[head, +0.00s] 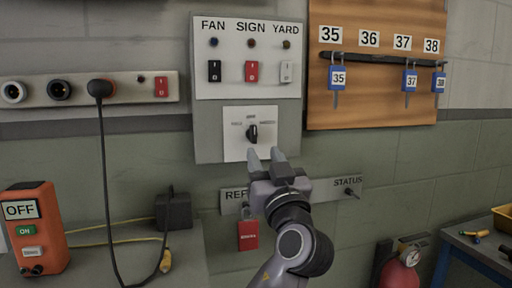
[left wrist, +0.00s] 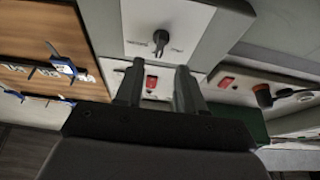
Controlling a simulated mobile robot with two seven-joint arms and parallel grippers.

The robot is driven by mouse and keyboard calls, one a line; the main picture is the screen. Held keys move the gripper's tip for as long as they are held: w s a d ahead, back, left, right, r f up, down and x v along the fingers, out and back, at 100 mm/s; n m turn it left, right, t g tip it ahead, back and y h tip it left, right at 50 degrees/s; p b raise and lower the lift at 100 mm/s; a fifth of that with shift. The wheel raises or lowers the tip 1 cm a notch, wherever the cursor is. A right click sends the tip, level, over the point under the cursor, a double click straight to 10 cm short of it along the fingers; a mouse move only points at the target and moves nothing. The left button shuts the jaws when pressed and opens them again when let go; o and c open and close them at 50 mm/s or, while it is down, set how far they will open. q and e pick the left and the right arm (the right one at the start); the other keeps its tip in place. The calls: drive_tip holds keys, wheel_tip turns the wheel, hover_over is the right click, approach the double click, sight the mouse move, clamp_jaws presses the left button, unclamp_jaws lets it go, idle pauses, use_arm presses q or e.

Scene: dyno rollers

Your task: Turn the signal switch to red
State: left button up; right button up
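The signal switch is a black rotary knob (head: 252,132) on a white plate (head: 235,148) below the FAN, SIGN and YARD switches. It has small labels above, left and right that are too small to read surely. The knob's pointer looks roughly upright; its exact setting is unclear. The knob (left wrist: 161,42) also shows in the left wrist view, ahead of the fingers. My left gripper (head: 266,156) is just below and slightly right of the knob, apart from it as far as I can see. Its fingers (left wrist: 157,88) are spread with nothing between them. My right gripper is not in view.
Above are the FAN, SIGN and YARD rockers (head: 251,71). A key board (head: 375,95) with blue tags hangs at right. A socket strip (head: 120,90) with a plugged cable is at left. An orange box (head: 36,228) stands lower left. Below is a rail (head: 323,192) with a red tag (head: 248,237).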

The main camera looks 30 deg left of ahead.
sight(255, 136)
use_arm(q)
drive_tip(key=p+x, duration=0.1)
drive_tip(key=x, duration=0.5)
drive_tip(key=shift+r+p, duration=0.15)
drive_tip(key=shift+p, duration=0.25)
drive_tip(key=shift+w+a, duration=0.15)
drive_tip(key=shift+a, duration=0.05)
drive_tip(key=shift+w+a, duration=0.15)
clamp_jaws()
